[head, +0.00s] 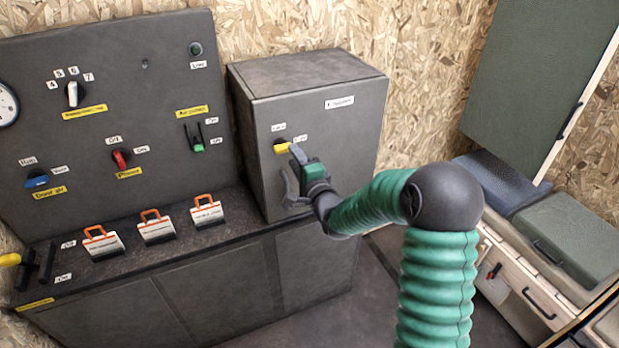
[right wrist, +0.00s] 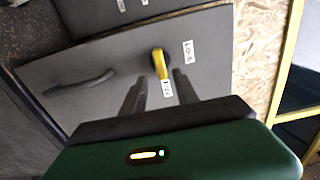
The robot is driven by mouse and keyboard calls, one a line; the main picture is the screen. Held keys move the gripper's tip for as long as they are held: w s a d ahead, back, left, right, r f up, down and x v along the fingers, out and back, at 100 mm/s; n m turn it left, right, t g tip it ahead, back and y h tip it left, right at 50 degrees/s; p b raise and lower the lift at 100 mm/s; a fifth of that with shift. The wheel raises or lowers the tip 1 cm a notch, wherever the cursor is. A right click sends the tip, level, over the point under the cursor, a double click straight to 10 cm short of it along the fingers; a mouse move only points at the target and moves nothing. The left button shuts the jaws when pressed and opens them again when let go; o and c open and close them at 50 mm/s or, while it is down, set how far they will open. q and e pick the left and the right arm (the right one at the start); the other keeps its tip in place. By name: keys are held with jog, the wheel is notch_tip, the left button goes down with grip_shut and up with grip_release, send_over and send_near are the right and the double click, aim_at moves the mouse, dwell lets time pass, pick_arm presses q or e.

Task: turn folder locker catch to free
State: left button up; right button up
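The folder locker (head: 318,140) is a dark grey box on the right end of the bench, with a label on its side. Its catch is a yellow knob (head: 281,147) high on the front door, with small white labels by it. In the right wrist view the yellow catch (right wrist: 160,63) points toward my fingers, between two labels. My right gripper (head: 293,164) is just in front of the door, by the catch. In the right wrist view its two fingers (right wrist: 157,95) are apart, with the catch beyond and between their tips. Contact cannot be told. My left gripper is not in view.
The locker door has a dark handle (right wrist: 80,88). A grey panel (head: 110,90) with several switches stands left, above a bench with several orange-handled tags (head: 156,227). A green cabinet door (head: 540,80) and cushions are at the right.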

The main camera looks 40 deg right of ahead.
jog(key=v, duration=1.3)
jog(key=shift+d, duration=0.3)
jog(key=shift+f, duration=0.15)
